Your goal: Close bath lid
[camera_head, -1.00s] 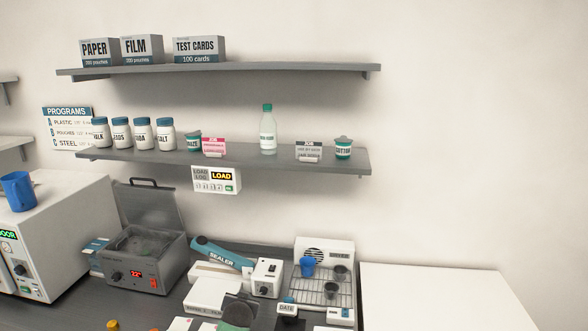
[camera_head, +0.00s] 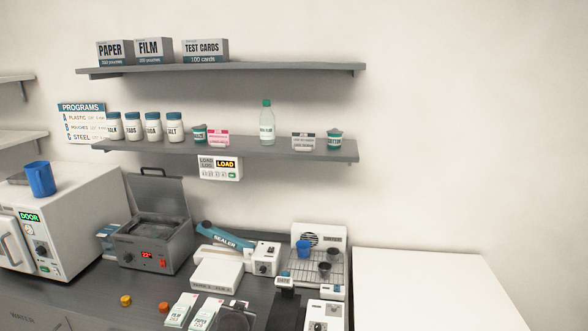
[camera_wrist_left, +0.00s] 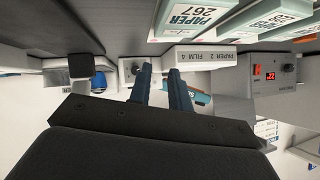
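The bath (camera_head: 155,248) is a grey box with a red display on the counter, left of the middle in the head view. Its lid (camera_head: 157,202) stands open, tilted up at the back, with a dark handle (camera_head: 160,172) on its top edge. The bath also shows upside down at the right of the left wrist view (camera_wrist_left: 276,72). My left gripper (camera_wrist_left: 160,70) shows in the left wrist view with its two dark fingers apart and nothing between them. It is apart from the bath. My right gripper is not in view.
A white steriliser (camera_head: 75,225) with a blue mug (camera_head: 40,179) on top stands left of the bath. The sealer (camera_head: 225,240) and a drying rack (camera_head: 318,262) stand to its right. Pouch boxes (camera_head: 192,312) lie in front. A shelf (camera_head: 230,149) hangs above.

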